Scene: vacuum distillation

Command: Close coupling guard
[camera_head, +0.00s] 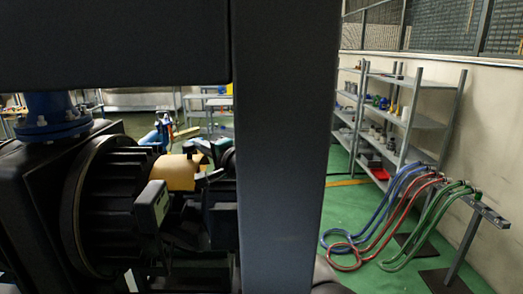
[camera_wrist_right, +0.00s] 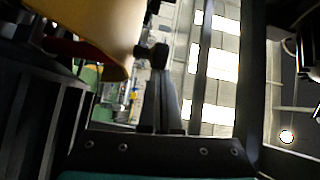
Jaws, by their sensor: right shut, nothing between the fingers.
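The coupling guard is a curved yellow cover (camera_head: 177,172), seen in the head view just right of the black ribbed motor (camera_head: 105,205). In the right wrist view the guard (camera_wrist_right: 100,35) fills the upper left, its lower edge close to my fingers. My right gripper (camera_wrist_right: 160,62) is shut and empty, with its fingertips just right of the guard's edge. I cannot tell whether they touch it. In the head view, dark parts crowd the area right of the guard, and a wide dark upright hides what lies beyond. My left gripper is not in view.
A blue flanged pipe (camera_head: 52,118) stands at the left. Grey shelves (camera_head: 405,120) with small parts line the right wall. Blue, red and green hoses (camera_head: 385,220) hang from a rack onto the green floor (camera_head: 350,200). The floor before the shelves is mostly free.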

